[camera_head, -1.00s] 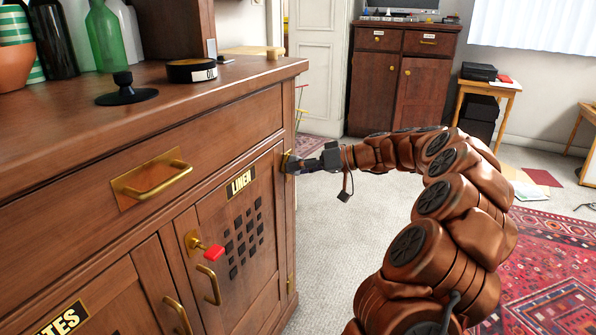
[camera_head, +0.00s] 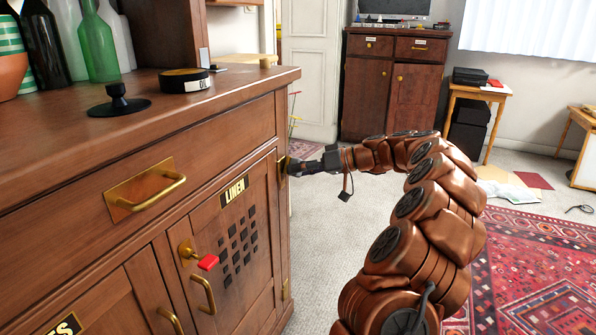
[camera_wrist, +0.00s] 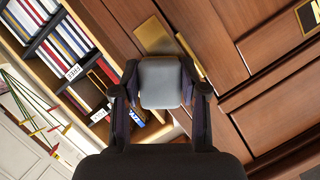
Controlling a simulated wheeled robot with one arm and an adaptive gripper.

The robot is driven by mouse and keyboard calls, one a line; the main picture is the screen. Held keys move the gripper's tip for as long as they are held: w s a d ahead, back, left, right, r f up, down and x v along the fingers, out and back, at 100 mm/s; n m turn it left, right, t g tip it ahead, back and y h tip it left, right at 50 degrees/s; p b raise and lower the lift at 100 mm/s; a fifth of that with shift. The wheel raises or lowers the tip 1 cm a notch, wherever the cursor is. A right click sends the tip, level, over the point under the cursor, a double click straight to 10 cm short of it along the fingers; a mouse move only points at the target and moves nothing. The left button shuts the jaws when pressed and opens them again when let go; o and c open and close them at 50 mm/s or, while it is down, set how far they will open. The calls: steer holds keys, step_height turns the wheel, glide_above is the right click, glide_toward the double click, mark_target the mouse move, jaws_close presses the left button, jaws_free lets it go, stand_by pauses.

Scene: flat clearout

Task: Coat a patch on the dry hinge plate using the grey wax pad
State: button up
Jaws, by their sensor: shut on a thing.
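My gripper (camera_head: 296,168) is at the right edge of the LINEN cupboard door, by the upper brass hinge plate (camera_head: 282,164). In the wrist view my gripper (camera_wrist: 160,88) is shut on the grey wax pad (camera_wrist: 160,75), which sits squarely between the two fingers. The hinge plate (camera_wrist: 153,36) shows just beyond the pad's far edge, with its brass barrel (camera_wrist: 190,54) to the right. I cannot tell whether the pad touches the plate. The pad is too small to make out in the head view. A lower hinge (camera_head: 285,289) is on the same door edge.
A black tin (camera_head: 184,81), black stand (camera_head: 119,104) and bottles (camera_head: 98,45) stand on the cabinet top. A bookshelf (camera_wrist: 62,60) is left in the wrist view.

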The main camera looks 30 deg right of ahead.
steer(key=shift+s+d+b, duration=0.3)
steer(key=shift+s+d, duration=0.15)
steer(key=shift+s, duration=0.35)
steer(key=shift+s+d+b, duration=0.25)
steer(key=shift+s+d, duration=0.25)
steer(key=shift+s, duration=0.25)
steer(key=shift+s+d+b, duration=0.3)
steer(key=shift+s+d, duration=0.15)
steer(key=shift+s, duration=0.35)
steer(key=s, duration=0.1)
steer(key=s+d, duration=0.1)
steer(key=shift+s+d+b, duration=0.3)
steer(key=shift+b, duration=0.05)
